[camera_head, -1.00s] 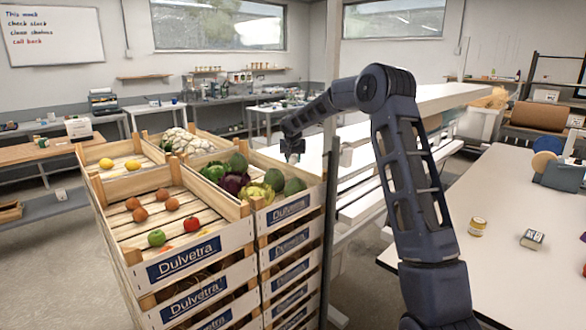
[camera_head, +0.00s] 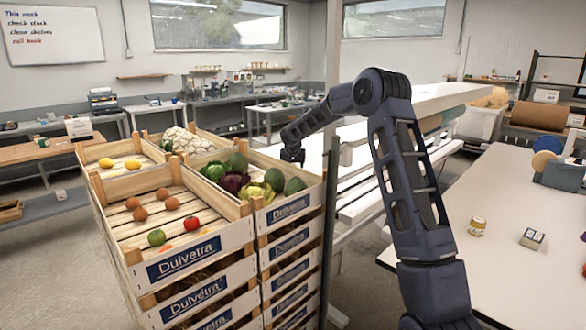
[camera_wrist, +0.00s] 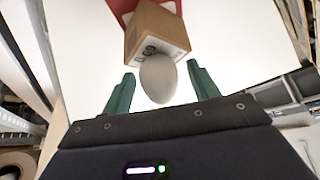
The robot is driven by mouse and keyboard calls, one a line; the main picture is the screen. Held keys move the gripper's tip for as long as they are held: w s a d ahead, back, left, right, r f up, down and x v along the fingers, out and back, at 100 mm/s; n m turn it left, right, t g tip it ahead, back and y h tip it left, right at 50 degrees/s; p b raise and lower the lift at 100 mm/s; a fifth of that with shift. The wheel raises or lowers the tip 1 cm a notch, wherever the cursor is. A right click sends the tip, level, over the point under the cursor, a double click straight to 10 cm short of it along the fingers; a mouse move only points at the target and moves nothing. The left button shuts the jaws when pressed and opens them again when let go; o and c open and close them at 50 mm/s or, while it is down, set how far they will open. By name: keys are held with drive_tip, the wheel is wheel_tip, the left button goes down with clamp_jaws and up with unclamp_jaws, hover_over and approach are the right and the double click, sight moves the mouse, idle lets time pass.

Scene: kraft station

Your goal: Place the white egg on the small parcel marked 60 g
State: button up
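In the wrist view a pale grey-white egg (camera_wrist: 158,80) sits between the two green fingers of my gripper (camera_wrist: 161,82). A gap shows on each side of the egg, so the fingers are open around it and not touching it. In the head view my gripper (camera_head: 292,155) is small and dark, and egg and parcel are not visible there.
A red object (camera_wrist: 112,8) lies behind the parcel on a white surface (camera_wrist: 85,60). Stacked wooden crates (camera_head: 185,258) with produce stand left in the head view.

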drive_tip(key=v, duration=1.2)
drive_tip(key=shift+r, duration=0.15)
drive_tip(key=s+d+r+n+t+h, duration=0.1)
drive_tip(key=s+d+r, duration=0.6)
drive_tip(key=s+d, duration=0.3)
drive_tip(key=s+d+r+n+t, duration=0.1)
drive_tip(key=s+d+r, duration=0.65)
drive_tip(key=s, duration=0.45)
drive_tip(key=s+d+f+g, duration=0.1)
drive_tip(key=s+d+f, duration=0.3)
drive_tip(key=s, duration=0.6)
drive_tip(key=s+d+f+m+g, duration=0.1)
drive_tip(key=s+d+f, duration=0.3)
drive_tip(key=s, duration=0.6)
drive_tip(key=s+d+f+m+g+y, duration=0.1)
drive_tip(key=s+d+f, duration=0.2)
drive_tip(key=s, duration=0.7)
drive_tip(key=shift+s+d+f, duration=0.25)
drive_tip(key=shift+d+f, duration=0.15)
drive_tip(key=shift+d, duration=0.7)
